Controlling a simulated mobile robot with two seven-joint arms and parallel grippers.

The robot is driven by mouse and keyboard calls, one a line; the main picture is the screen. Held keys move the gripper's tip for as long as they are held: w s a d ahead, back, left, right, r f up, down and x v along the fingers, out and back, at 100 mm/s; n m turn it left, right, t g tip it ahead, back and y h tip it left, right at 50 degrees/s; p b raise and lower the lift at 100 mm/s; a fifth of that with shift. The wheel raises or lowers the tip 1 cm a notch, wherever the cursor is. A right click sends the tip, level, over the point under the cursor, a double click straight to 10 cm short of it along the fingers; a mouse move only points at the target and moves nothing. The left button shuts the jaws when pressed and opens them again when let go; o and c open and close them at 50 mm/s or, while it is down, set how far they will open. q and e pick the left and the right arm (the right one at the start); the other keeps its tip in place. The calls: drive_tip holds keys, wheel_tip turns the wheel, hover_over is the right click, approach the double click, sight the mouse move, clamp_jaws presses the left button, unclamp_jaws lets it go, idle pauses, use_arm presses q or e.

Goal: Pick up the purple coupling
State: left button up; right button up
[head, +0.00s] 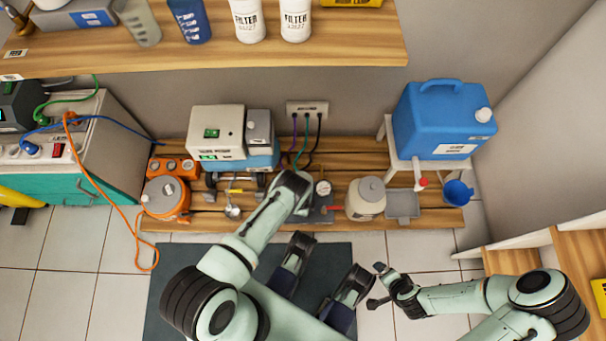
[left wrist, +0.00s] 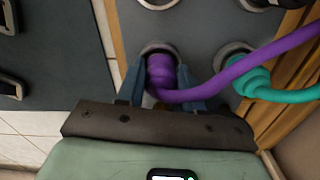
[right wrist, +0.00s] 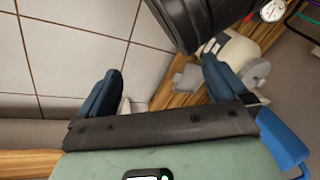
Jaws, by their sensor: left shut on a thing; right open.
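The purple coupling (left wrist: 162,68) stands in a round, light-rimmed socket in a dark grey panel (left wrist: 205,25) in the left wrist view. A purple hose runs from it to the right. My left gripper (left wrist: 160,84) has its blue fingers on both sides of the coupling and is shut on it. In the head view my left arm's end (head: 291,190) covers the coupling and most of the panel. My right gripper (right wrist: 162,78) is open with nothing between its fingers. In the head view the right gripper (head: 378,286) is over the floor, right of the mat.
A teal coupling (left wrist: 255,80) with its hose sits in a socket close to the right of the purple one. In the head view a cream canister (head: 366,203) and grey tray (head: 402,205) stand on the wooden platform. A blue tank (head: 440,125) stands behind.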

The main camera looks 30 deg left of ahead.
use_arm(q)
drive_tip(key=shift+r, duration=0.1)
drive_tip(key=shift+r+p, duration=0.3)
drive_tip(key=shift+r, duration=0.25)
wheel_tip(320, 180, up, 3)
drive_tip(key=shift+f+p, duration=0.1)
drive_tip(key=shift+p, duration=0.55)
wheel_tip(320, 180, up, 16)
drive_tip(key=p, duration=0.5)
use_arm(e)
drive_tip(key=s+a+r+g+y, duration=0.1)
drive_tip(key=s+a+r+g, duration=0.1)
drive_tip(key=s+a+r, duration=0.3)
drive_tip(key=s+r, duration=0.3)
drive_tip(key=shift+s+r+n+g+y, duration=0.15)
drive_tip(key=shift+r+n+g+y, duration=0.15)
drive_tip(key=shift+r+n, duration=0.1)
use_arm(q)
drive_tip(key=shift+f, duration=0.1)
